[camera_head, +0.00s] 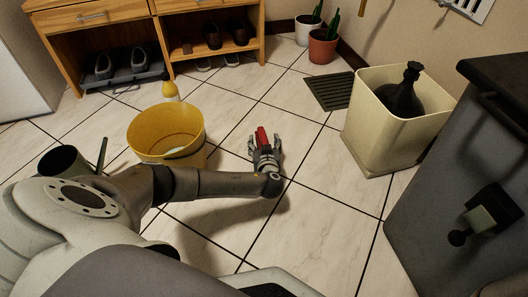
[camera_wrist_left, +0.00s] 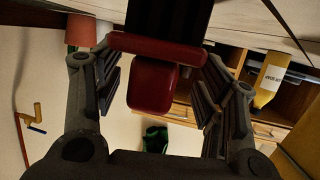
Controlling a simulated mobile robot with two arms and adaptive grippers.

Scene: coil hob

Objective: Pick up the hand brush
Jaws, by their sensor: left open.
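The hand brush (camera_head: 262,136) shows as a red piece at the fingertips of my left gripper (camera_head: 265,152), low over the tiled floor in the head view. In the left wrist view the red brush (camera_wrist_left: 152,84) lies between the two fingers, with a wider red bar (camera_wrist_left: 160,48) across its far end. My left gripper (camera_wrist_left: 158,90) is open, with visible gaps on both sides of the red block. The rest of the brush is hidden by the gripper in the head view. My right gripper is out of view.
A yellow bucket (camera_head: 155,145) stands left of the gripper, with a yellow bottle (camera_head: 170,91) behind it. A cream bin (camera_head: 372,142) stands at right, near a floor grate (camera_head: 332,92). A wooden shoe rack (camera_head: 160,55) is at the back. Tiles around the gripper are clear.

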